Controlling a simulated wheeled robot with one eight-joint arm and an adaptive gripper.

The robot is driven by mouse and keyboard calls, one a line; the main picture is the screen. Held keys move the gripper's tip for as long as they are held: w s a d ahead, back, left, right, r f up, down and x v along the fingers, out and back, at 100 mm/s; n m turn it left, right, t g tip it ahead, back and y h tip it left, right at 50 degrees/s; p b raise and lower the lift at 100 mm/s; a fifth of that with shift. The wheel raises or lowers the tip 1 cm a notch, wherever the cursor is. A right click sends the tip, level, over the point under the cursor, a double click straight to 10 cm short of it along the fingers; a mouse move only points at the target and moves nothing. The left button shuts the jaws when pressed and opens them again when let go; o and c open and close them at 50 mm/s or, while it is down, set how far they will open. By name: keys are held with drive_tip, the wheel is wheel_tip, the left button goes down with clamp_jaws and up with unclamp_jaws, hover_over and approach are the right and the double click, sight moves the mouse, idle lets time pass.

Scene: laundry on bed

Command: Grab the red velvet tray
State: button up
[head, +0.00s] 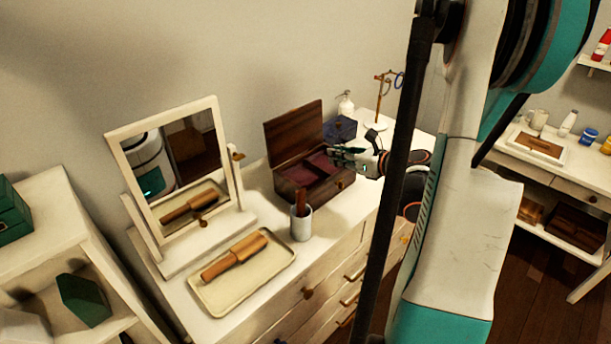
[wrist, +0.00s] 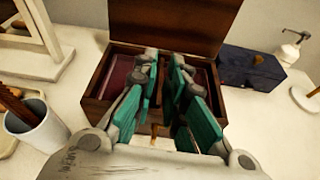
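The red velvet tray (head: 322,164) is a dark red lining piece inside an open wooden box (head: 293,186) on the white dresser. In the wrist view, dark red surface (wrist: 124,82) shows in the left part of the box, left of my fingers. My gripper (head: 333,153) reaches over the box from the right in the head view. In the wrist view its teal fingers (wrist: 164,60) point into the box with a narrow gap between them. I see nothing held between them. The fingers hide the middle of the box, and contact with the tray cannot be told.
The raised box lid (head: 293,133) stands behind the tray. A dark blue box (head: 340,128) and a soap dispenser (head: 346,104) are near it. A mirror (head: 172,165) and a cream tray (head: 228,299) are left.

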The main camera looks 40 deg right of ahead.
wheel_tip(320, 180, down, 4)
drive_tip(key=s+d+r, duration=0.1)
drive_tip(key=s, duration=0.2)
drive_tip(key=b, duration=0.2)
approach(315, 165)
drive_tip(key=shift+n+g, duration=0.3)
drive_tip(key=shift+g, duration=0.1)
drive_tip(key=x, duration=0.4)
drive_tip(key=shift+w+d+r, duration=0.1)
drive_tip(key=shift+w+r, duration=0.2)
drive_tip(key=shift+w, duration=0.05)
drive_tip(key=b+x, duration=0.2)
drive_tip(key=x, duration=0.2)
drive_tip(key=shift+w+f, duration=0.15)
drive_tip(key=shift+w, duration=0.4)
clamp_jaws()
